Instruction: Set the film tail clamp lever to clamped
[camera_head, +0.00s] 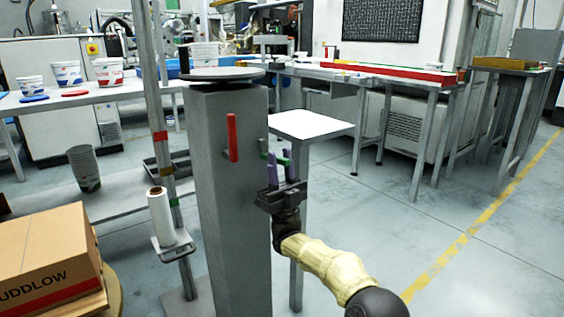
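A grey column (231,215) stands in the middle of the view. A red upright bar (232,138) is on its front face. A small grey and green lever-like part (266,153) sticks out at the column's right edge; I cannot tell for sure which of these is the film tail clamp lever. My gripper (282,167) is just right of the column, its purple fingers pointing up and standing apart. The green part lies close to the fingertips and partly behind them. I cannot tell whether they touch. Nothing is visibly held.
A round plate with stacked white tubs (205,57) tops the column. A white roll (161,216) stands on a bracket at the left post. A cardboard box (45,262) is at lower left. A small white-topped table (312,124) is behind my gripper. The floor at right is clear.

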